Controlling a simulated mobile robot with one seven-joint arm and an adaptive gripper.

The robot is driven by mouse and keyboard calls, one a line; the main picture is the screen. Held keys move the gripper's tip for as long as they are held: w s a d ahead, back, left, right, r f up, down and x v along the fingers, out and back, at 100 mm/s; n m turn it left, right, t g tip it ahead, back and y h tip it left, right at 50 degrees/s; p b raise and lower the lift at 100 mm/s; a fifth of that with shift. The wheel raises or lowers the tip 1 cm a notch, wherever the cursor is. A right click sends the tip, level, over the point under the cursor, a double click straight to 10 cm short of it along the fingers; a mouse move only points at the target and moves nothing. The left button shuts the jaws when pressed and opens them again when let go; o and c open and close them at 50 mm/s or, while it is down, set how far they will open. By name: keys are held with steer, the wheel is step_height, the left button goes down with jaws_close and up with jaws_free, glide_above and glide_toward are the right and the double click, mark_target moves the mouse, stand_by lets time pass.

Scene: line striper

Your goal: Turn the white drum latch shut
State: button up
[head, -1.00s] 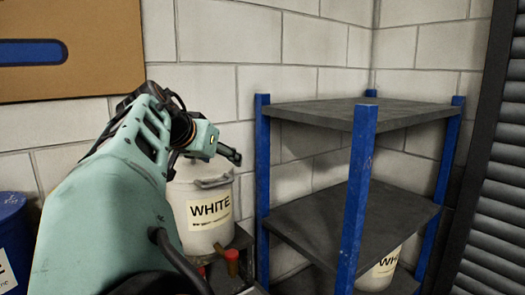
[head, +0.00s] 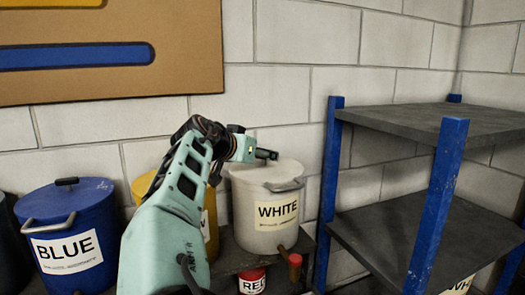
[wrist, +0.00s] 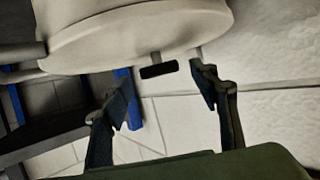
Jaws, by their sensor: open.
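The white drum (head: 243,208), labelled WHITE, stands on a dark low stand against the wall, with a grey bail handle on its front. My gripper (head: 268,154) is just above its lid in the head view, at the far end of my arm, and hides part of the lid top there. In the wrist view, the drum (wrist: 140,38) fills the top. A small black latch bar (wrist: 158,70) on a short stem stands out from it. My gripper (wrist: 163,92) is open, its fingers apart on either side below the bar. Nothing is between the fingertips that I can see touching.
A blue drum (head: 75,222) with a black top bar stands at the left. A yellow drum (head: 145,183) is partly behind my arm. A red can (head: 252,281) and a red-topped object (head: 295,266) are low in front. Blue-posted shelves (head: 440,205) stand close at right.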

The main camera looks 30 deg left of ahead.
steer(key=shift+w+f, duration=0.15)
steer(key=shift+w, duration=0.25)
steer(key=c, duration=1.2)
steer(key=shift+o, duration=0.2)
